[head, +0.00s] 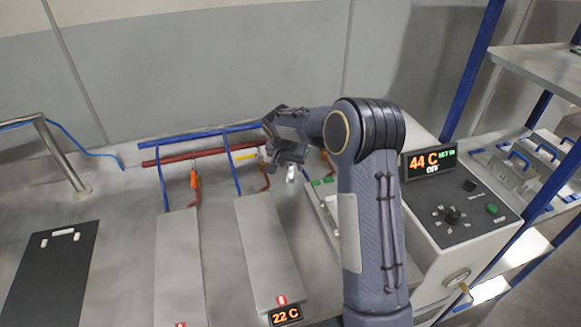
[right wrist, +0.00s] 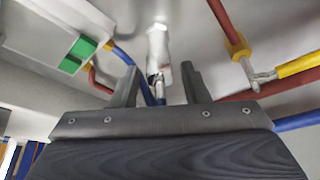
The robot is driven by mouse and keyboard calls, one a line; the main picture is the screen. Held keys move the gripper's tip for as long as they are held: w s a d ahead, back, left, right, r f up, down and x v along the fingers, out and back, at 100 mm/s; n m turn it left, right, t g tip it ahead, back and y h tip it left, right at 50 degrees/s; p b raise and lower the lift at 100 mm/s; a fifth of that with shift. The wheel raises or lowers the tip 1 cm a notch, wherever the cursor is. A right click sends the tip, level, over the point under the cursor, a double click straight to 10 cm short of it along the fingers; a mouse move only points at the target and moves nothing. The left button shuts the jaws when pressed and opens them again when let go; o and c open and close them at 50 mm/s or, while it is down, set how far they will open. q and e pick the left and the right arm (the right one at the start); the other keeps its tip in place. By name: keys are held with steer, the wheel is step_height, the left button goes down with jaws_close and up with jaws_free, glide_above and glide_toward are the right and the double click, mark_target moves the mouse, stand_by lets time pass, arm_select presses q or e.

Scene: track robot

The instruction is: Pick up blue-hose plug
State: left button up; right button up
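The plug is a small silver-white fitting (right wrist: 157,45) in the right wrist view, with a blue hose (right wrist: 145,86) running close by its lower end. The fitting also shows small and pale in the head view (head: 291,173), just below my right gripper (head: 284,153). In the wrist view my right gripper (right wrist: 160,84) is open. The fitting lies ahead of the gap between its two fingers, its lower end reaching between the fingertips, with space on both sides. Whether the blue hose joins the fitting is hard to tell. My left gripper is not in view.
Red and blue pipes (head: 190,155) run along the back of the bench. A red hose with a yellow collar (right wrist: 238,48) is right of the fitting. A box with a green part (right wrist: 78,55) is left. A control unit reading 44 C (head: 430,162) stands right.

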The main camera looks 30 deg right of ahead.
jaws_close()
steer(key=shift+r, duration=0.1)
